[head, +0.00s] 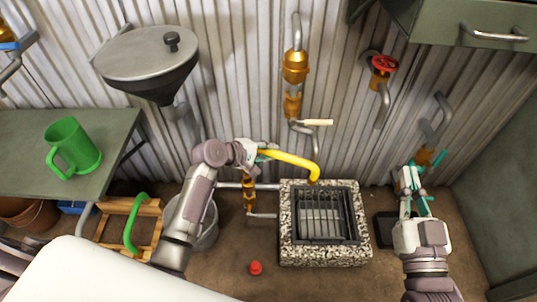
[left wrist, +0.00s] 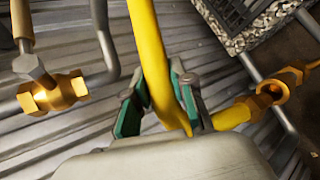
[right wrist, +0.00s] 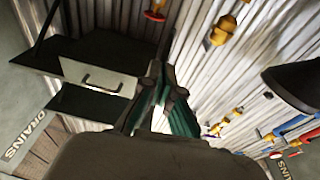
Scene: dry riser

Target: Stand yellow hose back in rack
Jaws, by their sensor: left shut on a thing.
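My left gripper (head: 262,153) is shut on the yellow hose (head: 298,161) near one end. The hose sticks out to the right above the floor, its far end bent down near the stone-edged drain. In the left wrist view the hose (left wrist: 150,55) runs between the teal finger pads. A wooden rack (head: 112,204) stands on the floor at left, with a green hose (head: 130,232) upright in it. My right gripper (head: 411,180) is empty at the right near the wall, its fingers slightly apart. No thing shows between them in the right wrist view (right wrist: 161,85).
A grated drain with a speckled stone rim (head: 285,225) lies at centre. A metal bucket (head: 207,228) stands behind my left arm. Brass pipes and a red valve (head: 384,64) line the wall. A red cap (head: 255,268) lies on the floor.

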